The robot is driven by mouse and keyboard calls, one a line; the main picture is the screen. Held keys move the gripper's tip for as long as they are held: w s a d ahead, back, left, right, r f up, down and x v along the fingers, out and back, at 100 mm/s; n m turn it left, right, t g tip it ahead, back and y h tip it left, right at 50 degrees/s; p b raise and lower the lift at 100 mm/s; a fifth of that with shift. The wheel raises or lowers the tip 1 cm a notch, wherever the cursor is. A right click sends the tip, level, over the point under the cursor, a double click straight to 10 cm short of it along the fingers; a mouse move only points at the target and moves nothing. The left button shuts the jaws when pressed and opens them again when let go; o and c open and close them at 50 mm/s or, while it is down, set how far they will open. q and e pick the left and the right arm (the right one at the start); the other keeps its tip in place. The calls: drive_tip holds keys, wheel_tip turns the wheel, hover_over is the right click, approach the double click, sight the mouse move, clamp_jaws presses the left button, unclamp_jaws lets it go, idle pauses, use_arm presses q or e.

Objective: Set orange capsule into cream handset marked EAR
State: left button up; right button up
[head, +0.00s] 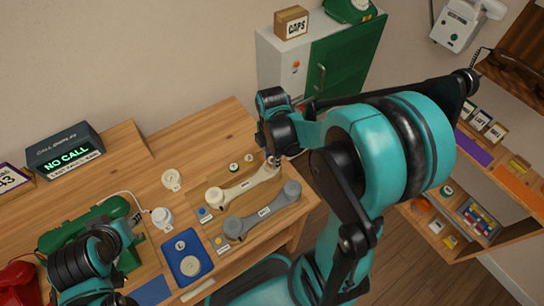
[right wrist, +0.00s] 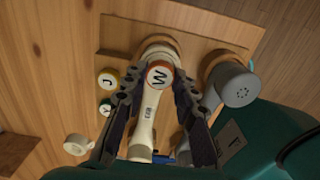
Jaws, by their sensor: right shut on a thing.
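My right gripper (head: 273,160) is shut on an orange-rimmed capsule (right wrist: 159,74) with a W on its white face. In the right wrist view the capsule is between the fingertips, over the far round cup of the cream handset (right wrist: 147,122); I cannot tell whether it touches or sits in the cup. The cream handset (head: 238,190) lies on a wooden board, its far end partly hidden by the right gripper. Its small label is too blurred to read. My left arm is at the lower left in the head view; its fingers are not clear.
A grey handset (head: 262,211) lies beside the cream one. Capsules marked J (right wrist: 108,80) and Y (right wrist: 106,106) stand to its left. A blue tray (head: 180,246), green phone (head: 98,217) and NO CALL display (head: 66,151) are further left. A grey cabinet (head: 277,62) stands behind.

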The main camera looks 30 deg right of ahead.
drive_tip(key=shift+f, duration=0.4)
drive_tip(key=shift+r, duration=0.1)
drive_tip(key=o, duration=1.1)
wheel_tip(320, 180, up, 12)
